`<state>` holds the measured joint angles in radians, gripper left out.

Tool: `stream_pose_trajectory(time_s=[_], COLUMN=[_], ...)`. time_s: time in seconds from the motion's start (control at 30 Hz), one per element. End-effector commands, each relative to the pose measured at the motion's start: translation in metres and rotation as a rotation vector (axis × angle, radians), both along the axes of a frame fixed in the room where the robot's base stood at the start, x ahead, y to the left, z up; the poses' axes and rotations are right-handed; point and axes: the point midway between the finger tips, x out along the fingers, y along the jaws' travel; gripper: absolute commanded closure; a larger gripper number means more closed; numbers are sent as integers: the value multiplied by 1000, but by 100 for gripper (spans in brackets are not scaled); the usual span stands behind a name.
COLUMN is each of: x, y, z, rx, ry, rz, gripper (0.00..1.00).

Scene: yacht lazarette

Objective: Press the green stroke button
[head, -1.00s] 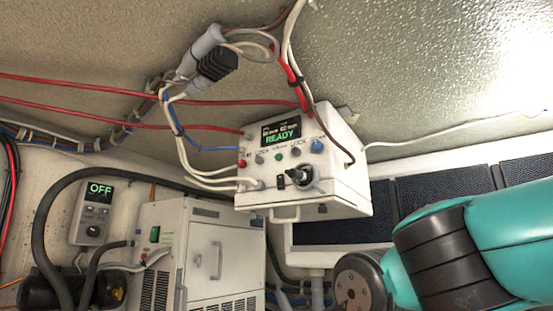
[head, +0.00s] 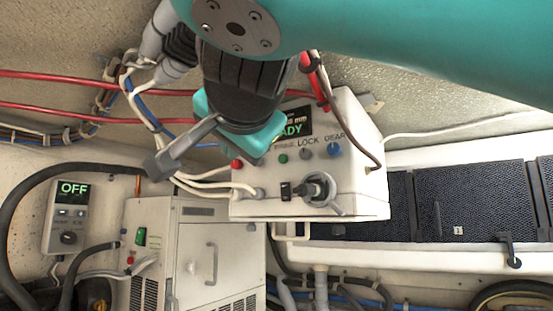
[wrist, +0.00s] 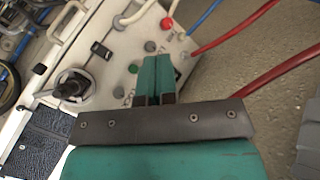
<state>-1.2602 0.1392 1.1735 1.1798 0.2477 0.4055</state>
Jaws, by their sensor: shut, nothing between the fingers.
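In the wrist view the green button (wrist: 133,68) shows left of my shut, empty teal fingertips (wrist: 155,57). The fingertips appear over the panel near a grey button (wrist: 150,46); I cannot tell their gap from the panel.
A red button (head: 236,163) and a blue knob (head: 333,149) flank the row. A rotary handle (head: 318,188) and a black switch (head: 286,191) sit below. Cables run left of the box. A unit reading OFF (head: 70,215) is on the left wall.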

Motion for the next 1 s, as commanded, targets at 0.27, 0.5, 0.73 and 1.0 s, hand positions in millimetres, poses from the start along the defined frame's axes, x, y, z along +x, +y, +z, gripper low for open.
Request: stream_pose_trajectory(time_s=[0.27, 0.5, 0.73, 1.0], x=[6, 31, 56, 69], y=[-4, -25, -44, -55], z=[-1, -2, -2, -1], rx=[-2, -2, -2, -2], ry=[1, 1, 1, 0], rz=[0, -4, -4, -2], gripper=[100, 100, 100, 100])
